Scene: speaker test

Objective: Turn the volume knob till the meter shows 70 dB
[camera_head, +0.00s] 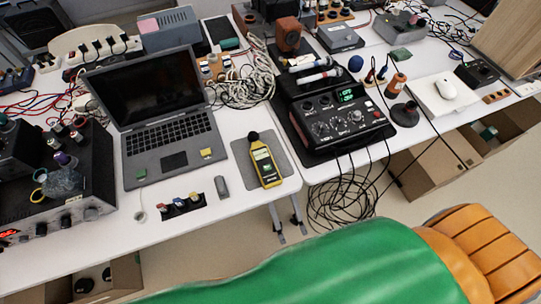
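A yellow handheld sound meter (265,168) with a black foam tip lies on a grey mat (284,160) near the front table edge. Its small screen is lit, but I cannot read the figures. To its right, a black control box (372,124) stands on a black mat. It has several knobs, including a pale one (355,116), and a green lit display (348,95) too small to read surely. A second black unit with knobs (66,221) and a red display is at the far left. I cannot tell which knob is the volume knob. Neither gripper is in view.
An open laptop (172,141) stands left of the meter. Coiled pale cable (245,88) lies behind. Black cables (343,200) hang off the front edge below the control box. A large green and orange form (330,265) fills the bottom; I cannot tell what it is.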

